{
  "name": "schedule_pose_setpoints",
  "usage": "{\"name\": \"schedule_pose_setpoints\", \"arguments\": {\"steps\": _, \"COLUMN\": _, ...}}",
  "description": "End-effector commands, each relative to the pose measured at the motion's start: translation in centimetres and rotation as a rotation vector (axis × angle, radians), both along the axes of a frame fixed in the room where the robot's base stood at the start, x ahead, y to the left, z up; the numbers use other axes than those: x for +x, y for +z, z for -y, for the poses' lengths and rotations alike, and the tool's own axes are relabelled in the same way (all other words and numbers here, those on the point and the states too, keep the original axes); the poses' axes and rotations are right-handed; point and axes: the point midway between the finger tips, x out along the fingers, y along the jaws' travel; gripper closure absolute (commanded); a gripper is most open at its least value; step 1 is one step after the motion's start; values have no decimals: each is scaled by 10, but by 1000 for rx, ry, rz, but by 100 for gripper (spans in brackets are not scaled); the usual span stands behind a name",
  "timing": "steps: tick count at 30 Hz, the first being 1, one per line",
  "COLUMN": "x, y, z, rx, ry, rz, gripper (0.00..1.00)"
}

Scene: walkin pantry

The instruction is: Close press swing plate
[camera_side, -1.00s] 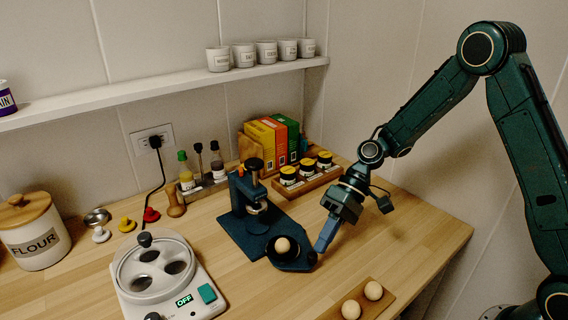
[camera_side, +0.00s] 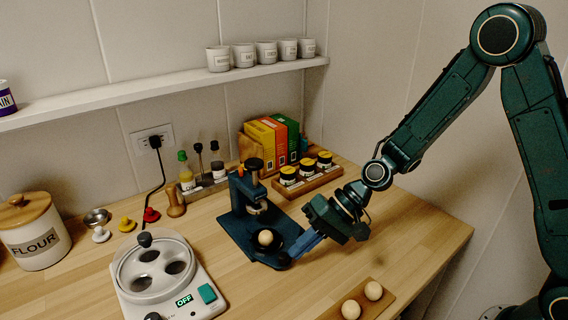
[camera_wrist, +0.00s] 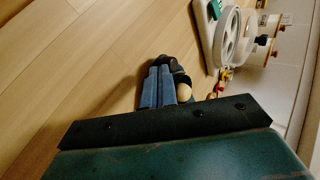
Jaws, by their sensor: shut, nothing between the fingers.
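The dark blue press (camera_side: 238,206) stands on its base plate on the counter, its post and plunger upright. Its swing plate (camera_side: 280,257) carries a pale round ball (camera_side: 265,238) and sits partly over the base, just in front of the plunger. The ball also shows in the wrist view (camera_wrist: 184,92). My gripper (camera_side: 294,253) is shut and empty, its blue fingers tilted down at the right edge of the swing plate. They seem to touch it. In the wrist view the fingers (camera_wrist: 158,76) hide much of the plate.
Two more balls lie on a wooden board (camera_side: 388,302) in front. A white egg cooker (camera_side: 205,313) stands left of the press. A rack of yellow-lidded jars (camera_side: 312,185) is behind, near my wrist. The counter to the right is clear.

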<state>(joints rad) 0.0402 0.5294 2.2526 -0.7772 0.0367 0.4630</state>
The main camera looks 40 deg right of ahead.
Motion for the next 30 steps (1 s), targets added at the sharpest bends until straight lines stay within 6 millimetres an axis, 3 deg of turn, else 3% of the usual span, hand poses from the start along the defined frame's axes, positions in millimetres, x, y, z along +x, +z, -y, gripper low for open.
{"name": "schedule_pose_setpoints", "arguments": {"steps": 30, "x": 36, "y": 0, "z": -38, "rx": 0, "ry": -504, "rz": 2, "gripper": 100}}
